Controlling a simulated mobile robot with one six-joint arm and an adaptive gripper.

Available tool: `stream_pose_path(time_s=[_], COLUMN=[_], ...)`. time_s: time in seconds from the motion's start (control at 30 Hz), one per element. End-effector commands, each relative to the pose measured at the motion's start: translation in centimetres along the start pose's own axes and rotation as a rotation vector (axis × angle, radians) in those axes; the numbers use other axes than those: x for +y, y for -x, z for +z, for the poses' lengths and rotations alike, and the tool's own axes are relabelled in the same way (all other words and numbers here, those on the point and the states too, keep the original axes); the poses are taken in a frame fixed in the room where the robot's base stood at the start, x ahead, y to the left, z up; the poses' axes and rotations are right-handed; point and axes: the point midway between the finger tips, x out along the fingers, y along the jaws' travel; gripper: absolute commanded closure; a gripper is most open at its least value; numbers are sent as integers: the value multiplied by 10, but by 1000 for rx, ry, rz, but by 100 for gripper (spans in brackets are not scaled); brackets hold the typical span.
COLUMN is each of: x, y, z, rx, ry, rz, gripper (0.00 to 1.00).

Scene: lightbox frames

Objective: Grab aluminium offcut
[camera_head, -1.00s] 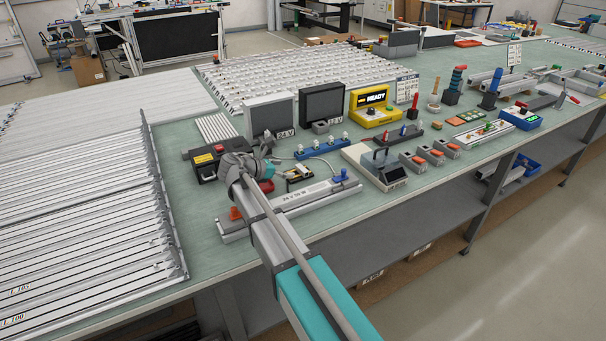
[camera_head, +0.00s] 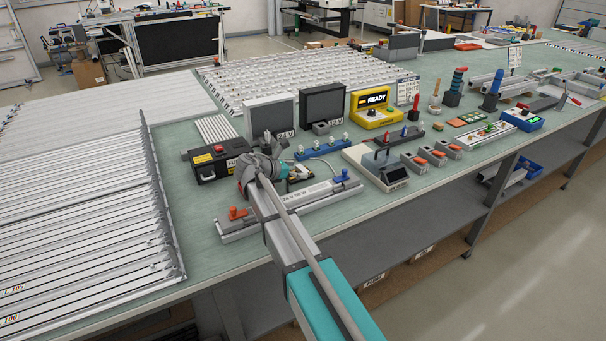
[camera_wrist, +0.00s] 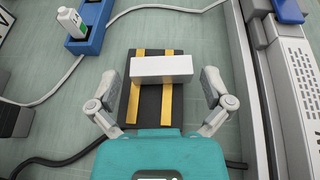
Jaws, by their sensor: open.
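The aluminium offcut (camera_wrist: 162,66) is a pale silver block in the wrist view. It lies crosswise on a black pad (camera_wrist: 151,113) with two yellow stripes. My gripper (camera_wrist: 161,80) is open, with one finger left of the block and one right of it, both apart from it. The fingertips point toward the block; their height above it is hard to judge. In the head view my gripper (camera_head: 289,171) hangs over the bench's front part and mostly hides the pad and block.
A blue strip (camera_wrist: 88,28) with a white plug stands at upper left in the wrist view. A long grey rail unit (camera_wrist: 290,85) runs along the right. Cables curve past both sides. A black box (camera_head: 216,158) stands left of my arm in the head view.

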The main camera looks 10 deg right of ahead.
Motion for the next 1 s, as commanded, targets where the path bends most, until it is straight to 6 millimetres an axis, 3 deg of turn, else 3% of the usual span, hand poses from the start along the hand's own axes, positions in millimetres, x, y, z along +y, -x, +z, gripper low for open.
stream_pose_path(time_s=[0.63, 0.9, 1.0], x=[0, 0, 0], y=[-5, -5, -5], z=[0, 0, 0], rx=[0, 0, 0], ry=[0, 0, 0], rz=[-1, -1, -1], gripper=[0, 50, 54])
